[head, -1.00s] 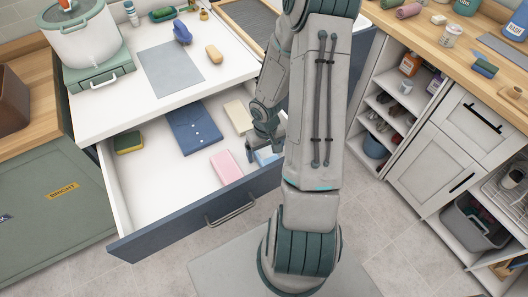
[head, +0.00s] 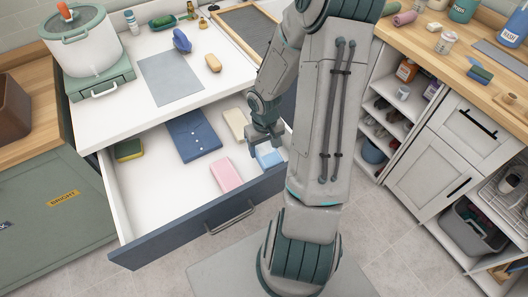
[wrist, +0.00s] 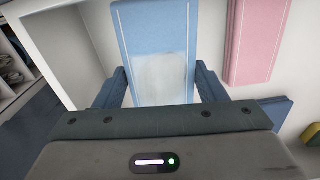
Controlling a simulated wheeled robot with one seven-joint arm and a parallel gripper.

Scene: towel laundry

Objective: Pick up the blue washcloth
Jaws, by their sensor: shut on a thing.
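The light blue washcloth (head: 269,158) is at the right end of the open drawer, close to its front wall. In the wrist view the washcloth (wrist: 155,30) stretches away from between my two fingers, with a pale stripe along each side and a whitish patch near me. My gripper (head: 264,146) reaches down into the drawer at the washcloth. In the wrist view my gripper (wrist: 161,85) has one finger on each side of the cloth, shut on it. The fingertip contact is partly hidden. I cannot tell whether the cloth is clear of the drawer floor.
The open drawer (head: 150,208) also holds a pink cloth (head: 226,174), a dark blue folded garment (head: 193,136), a cream cloth (head: 235,123) and a yellow-green sponge (head: 129,150). The drawer front is close to the gripper. The drawer's left front area is clear.

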